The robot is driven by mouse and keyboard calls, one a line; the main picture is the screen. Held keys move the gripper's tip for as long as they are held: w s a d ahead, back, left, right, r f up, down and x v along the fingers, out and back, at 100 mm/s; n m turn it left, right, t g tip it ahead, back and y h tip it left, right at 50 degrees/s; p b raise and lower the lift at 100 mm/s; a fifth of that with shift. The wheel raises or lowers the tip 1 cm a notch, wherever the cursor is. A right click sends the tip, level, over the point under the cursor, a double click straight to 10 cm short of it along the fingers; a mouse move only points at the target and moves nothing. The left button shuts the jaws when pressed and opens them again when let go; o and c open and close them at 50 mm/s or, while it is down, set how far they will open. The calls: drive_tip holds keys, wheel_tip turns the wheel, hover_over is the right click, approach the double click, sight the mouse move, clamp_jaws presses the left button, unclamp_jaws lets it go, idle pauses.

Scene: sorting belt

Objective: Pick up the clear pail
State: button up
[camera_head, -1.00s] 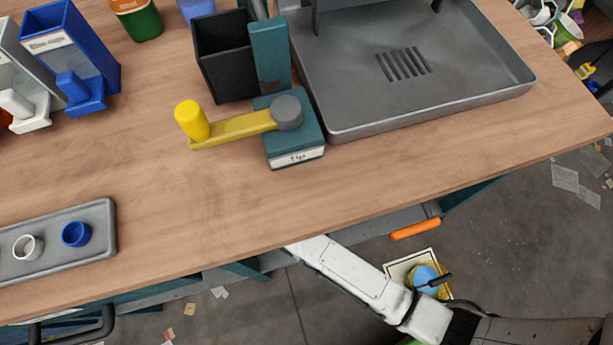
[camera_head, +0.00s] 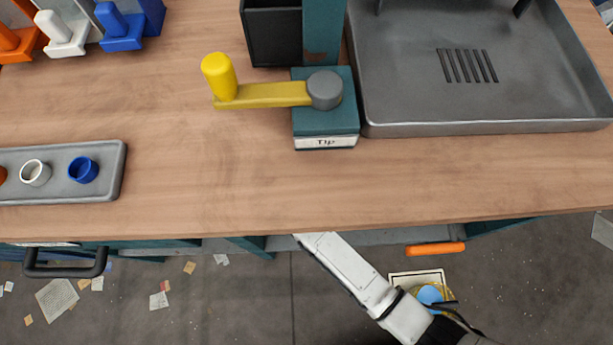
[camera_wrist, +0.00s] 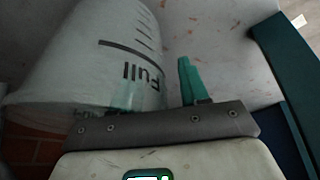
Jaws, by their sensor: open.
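The clear pail (camera_wrist: 85,60) fills the left of the wrist view. It is a translucent whitish vessel with dark measuring lines and the word "Full", and looks tilted in the picture. My gripper (camera_wrist: 157,76) is open right at it. One teal finger stands clear to the right of the pail's wall. The other shows faintly through the translucent wall, so the wall lies between camera and finger; I cannot tell whether the fingers touch it. In the head view my arm reaches under the bench, and the pail and gripper are hidden.
The wooden bench top (camera_head: 190,170) overhangs my arm. An orange handle (camera_head: 436,249) and a dark handle (camera_head: 65,263) stick out from its front. A teal panel (camera_wrist: 284,75) stands close on the right in the wrist view. Scraps litter the floor.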

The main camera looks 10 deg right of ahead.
clamp_jaws()
idle(0.3)
idle(0.3)
